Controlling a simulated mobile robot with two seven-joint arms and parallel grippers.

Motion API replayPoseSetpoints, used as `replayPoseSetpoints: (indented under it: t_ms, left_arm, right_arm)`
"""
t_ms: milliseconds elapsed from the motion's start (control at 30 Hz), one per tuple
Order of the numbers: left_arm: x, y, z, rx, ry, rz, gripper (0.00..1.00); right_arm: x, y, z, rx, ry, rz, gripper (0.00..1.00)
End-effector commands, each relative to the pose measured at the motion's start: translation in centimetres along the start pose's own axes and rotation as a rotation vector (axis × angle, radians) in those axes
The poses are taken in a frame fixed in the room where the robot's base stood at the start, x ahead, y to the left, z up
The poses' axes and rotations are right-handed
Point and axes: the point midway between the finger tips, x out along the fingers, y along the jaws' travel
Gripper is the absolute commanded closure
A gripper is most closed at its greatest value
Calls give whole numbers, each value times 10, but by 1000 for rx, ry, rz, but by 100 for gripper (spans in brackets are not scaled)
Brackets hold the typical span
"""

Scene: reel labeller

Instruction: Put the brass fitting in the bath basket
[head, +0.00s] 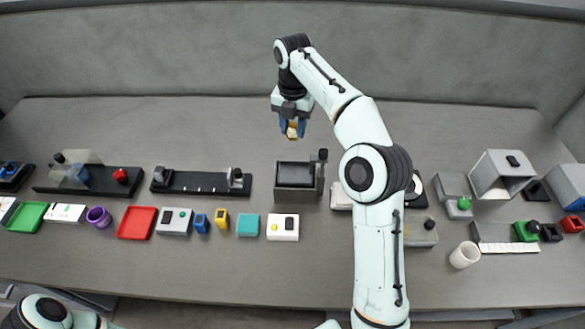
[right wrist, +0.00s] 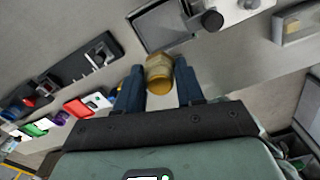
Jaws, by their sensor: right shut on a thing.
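The brass fitting (head: 292,132) is between the blue fingers of my right gripper (head: 292,126), which is shut on it. In the right wrist view the fitting (right wrist: 159,74) shows as a gold, stepped cylinder between the two fingers (right wrist: 160,88). The gripper points down and is behind the grey box with a dark top (head: 296,174), which looks like the bath with its basket. A dark knob (head: 323,155) stands at its right side. The fitting is apart from the box. My left gripper is not in view; only part of that arm shows at the lower left.
A black rail fixture (head: 200,183) stands left of the bath. A red tray (head: 137,222), a teal block (head: 248,225) and a white button box (head: 283,227) line the front. A white cup (head: 464,255) stands at right. The bench behind the bath is clear.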

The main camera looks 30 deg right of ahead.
Motion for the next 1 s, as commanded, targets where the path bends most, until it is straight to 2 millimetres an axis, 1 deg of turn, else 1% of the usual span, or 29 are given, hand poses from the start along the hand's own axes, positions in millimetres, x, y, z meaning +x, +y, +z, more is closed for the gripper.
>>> replayPoseSetpoints:
  t_ms: [33, 200, 333, 433, 567, 667, 800, 833, 900, 1000]
  left_arm:
    - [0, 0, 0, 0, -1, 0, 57]
    - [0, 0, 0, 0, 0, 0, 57]
    - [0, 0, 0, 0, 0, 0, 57]
    - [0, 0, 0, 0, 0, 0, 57]
    - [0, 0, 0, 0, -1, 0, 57]
    - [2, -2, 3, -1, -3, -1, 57]
    - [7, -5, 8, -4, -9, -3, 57]
    - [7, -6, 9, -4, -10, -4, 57]
    - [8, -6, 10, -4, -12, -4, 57]
    - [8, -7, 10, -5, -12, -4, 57]
  right_arm:
    - [15, -1, 0, 0, 4, -6, 94]
    - [60, -1, -1, 1, 5, -4, 94]
    - [88, 0, -1, 0, 4, -3, 94]
    - [101, 0, 0, 1, 2, -1, 94]
    - [109, 0, 0, 1, 1, 1, 94]
    - [124, 0, -1, 1, 4, -2, 94]
    - [151, -1, -2, 1, 5, -2, 94]
    - [155, -1, -2, 1, 4, -2, 94]
    - [162, -1, -1, 2, 3, -1, 94]
    - [165, 0, -1, 2, 1, 0, 94]
